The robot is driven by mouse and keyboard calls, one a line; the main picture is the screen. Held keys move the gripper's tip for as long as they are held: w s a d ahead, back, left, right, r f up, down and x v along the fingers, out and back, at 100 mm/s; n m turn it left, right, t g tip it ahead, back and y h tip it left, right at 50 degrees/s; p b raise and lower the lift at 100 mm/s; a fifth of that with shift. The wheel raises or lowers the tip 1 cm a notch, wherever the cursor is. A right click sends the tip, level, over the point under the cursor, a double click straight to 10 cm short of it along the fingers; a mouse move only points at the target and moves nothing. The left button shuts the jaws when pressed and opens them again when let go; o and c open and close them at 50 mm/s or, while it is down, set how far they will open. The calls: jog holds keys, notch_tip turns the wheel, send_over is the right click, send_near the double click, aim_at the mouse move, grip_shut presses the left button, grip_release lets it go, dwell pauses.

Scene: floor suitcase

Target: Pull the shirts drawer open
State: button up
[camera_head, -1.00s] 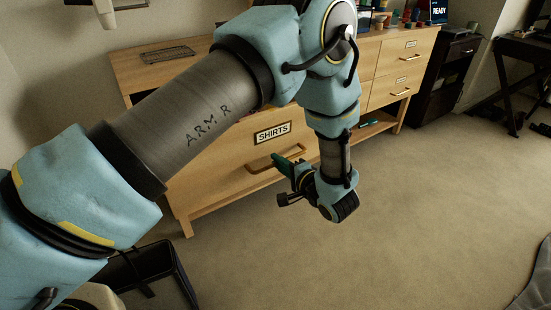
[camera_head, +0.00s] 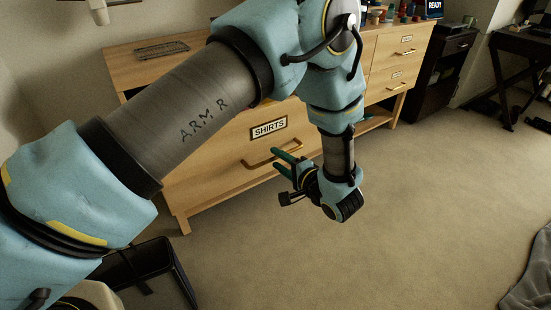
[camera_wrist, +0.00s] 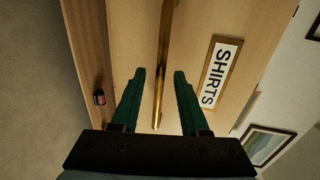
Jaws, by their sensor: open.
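The shirts drawer (camera_head: 215,158) is a light wood front low on the left of the dresser, with a framed SHIRTS label (camera_head: 269,127). Its brass bar handle (camera_head: 262,157) runs across the front below the label. My gripper (camera_head: 281,161) is just in front of the handle's right part, its green fingers apart. In the wrist view the handle (camera_wrist: 163,75) runs between the two open fingers (camera_wrist: 155,88), and the label (camera_wrist: 220,73) is to the right. I cannot tell whether either finger touches the handle. The drawer looks shut, though my arm hides part of it.
The dresser top (camera_head: 150,62) holds a keyboard-like tray (camera_head: 162,50). More drawers with handles (camera_head: 397,87) are at the right. Carpet (camera_head: 420,200) is clear at right, with grey cloth (camera_head: 530,270) at the edge.

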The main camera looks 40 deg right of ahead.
jog(key=v, duration=0.9)
jog(key=shift+b, duration=0.35)
jog(key=shift+w, duration=0.1)
